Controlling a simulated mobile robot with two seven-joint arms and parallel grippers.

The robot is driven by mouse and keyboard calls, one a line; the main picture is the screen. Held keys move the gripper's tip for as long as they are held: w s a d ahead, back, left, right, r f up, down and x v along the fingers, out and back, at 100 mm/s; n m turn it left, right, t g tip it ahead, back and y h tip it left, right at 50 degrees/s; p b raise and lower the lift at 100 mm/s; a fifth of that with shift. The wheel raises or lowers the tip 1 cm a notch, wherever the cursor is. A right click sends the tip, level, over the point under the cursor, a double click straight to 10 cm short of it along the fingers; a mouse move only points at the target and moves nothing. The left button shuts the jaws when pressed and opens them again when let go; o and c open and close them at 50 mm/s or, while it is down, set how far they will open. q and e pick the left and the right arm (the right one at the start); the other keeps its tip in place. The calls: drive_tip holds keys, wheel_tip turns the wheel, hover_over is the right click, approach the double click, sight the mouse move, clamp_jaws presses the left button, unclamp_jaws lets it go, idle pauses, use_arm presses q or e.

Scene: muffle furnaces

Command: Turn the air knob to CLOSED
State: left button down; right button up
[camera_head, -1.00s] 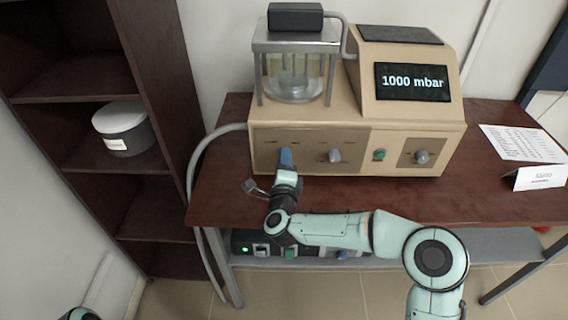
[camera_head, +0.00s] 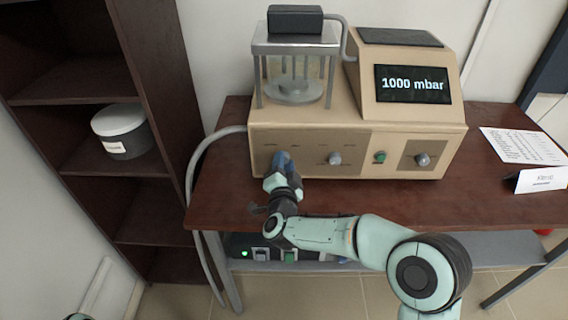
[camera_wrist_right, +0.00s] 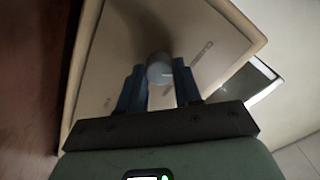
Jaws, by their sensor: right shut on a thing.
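The beige vacuum device (camera_head: 440,140) stands on the brown table, with several controls on its front panel. My right gripper (camera_head: 282,160) is at the leftmost knob, which it mostly hides in the head view. In the right wrist view the round grey knob (camera_wrist_right: 159,69) sits between the two blue fingers of the right gripper (camera_wrist_right: 160,82), and they are shut on it. My left gripper is not in view.
A second grey knob (camera_head: 335,158), a green button (camera_head: 380,157) and a right-hand knob (camera_head: 422,159) are on the same panel. The display (camera_head: 412,84) reads 1000 mbar. A grey hose (camera_head: 191,165) hangs at left. A paper sheet (camera_head: 522,143) lies at right.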

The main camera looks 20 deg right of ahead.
drive_tip(key=shift+n, duration=1.3)
drive_tip(key=shift+p, duration=0.3)
drive_tip(key=o, duration=1)
drive_tip(key=shift+o, duration=0.2)
drive_tip(key=b+v, duration=0.1)
drive_tip(key=v, duration=1.2)
drive_tip(key=shift+s, duration=0.2)
